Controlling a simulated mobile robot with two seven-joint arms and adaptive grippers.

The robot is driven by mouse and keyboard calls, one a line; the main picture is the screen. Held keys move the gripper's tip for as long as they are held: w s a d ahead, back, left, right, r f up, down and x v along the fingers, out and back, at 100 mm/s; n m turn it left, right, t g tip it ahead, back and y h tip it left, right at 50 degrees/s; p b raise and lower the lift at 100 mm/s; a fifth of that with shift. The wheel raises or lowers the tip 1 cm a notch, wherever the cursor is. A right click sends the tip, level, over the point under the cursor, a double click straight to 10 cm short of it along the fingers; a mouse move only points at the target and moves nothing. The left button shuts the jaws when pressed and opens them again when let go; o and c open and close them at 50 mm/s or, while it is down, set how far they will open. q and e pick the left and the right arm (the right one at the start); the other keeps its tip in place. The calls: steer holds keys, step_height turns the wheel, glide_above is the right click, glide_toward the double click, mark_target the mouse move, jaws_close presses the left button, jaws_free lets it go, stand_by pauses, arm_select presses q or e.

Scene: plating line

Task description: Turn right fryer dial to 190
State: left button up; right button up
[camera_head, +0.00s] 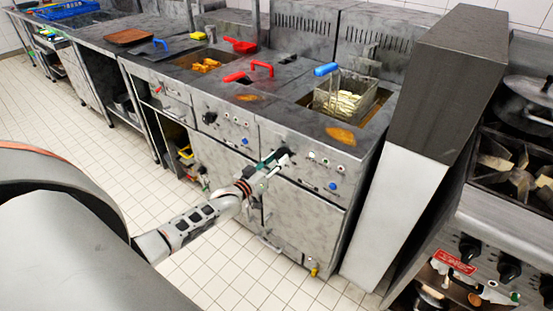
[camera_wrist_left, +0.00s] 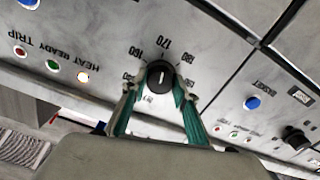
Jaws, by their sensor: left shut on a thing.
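The right fryer (camera_head: 303,204) is a grey cabinet with a control panel on its upper front. Its dial (camera_wrist_left: 159,77) is a round black knob with a white pointer line, ringed by printed numbers; 160, 170 and 180 are readable in the left wrist view. My left gripper (camera_head: 277,160) is at this dial, and its two green fingers (camera_wrist_left: 157,104) are shut on the knob from both sides. The fingers and the palm hide part of the number ring. I cannot tell exactly which number the pointer line meets. My right gripper is not in view.
Lamps (camera_wrist_left: 50,65) and a blue button (camera_head: 332,186) sit beside the dial. The left fryer's dial (camera_head: 209,117) is further left. A blue-handled basket (camera_head: 346,98) sits in the right fryer. A tall panel (camera_head: 408,190) and a stove (camera_head: 500,230) stand to the right. Tiled floor is clear in front.

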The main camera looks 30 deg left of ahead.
arm_select(q)
steer(key=m, duration=0.6)
steer(key=shift+m, duration=0.3)
steer(key=m, duration=0.4)
steer(key=shift+m, duration=0.3)
steer(key=m+b, duration=0.1)
steer(key=m, duration=0.3)
steer(key=shift+b, duration=0.3)
steer(key=shift+m+b, duration=0.5)
steer(key=shift+m, duration=1.2)
steer(key=o, duration=1.1)
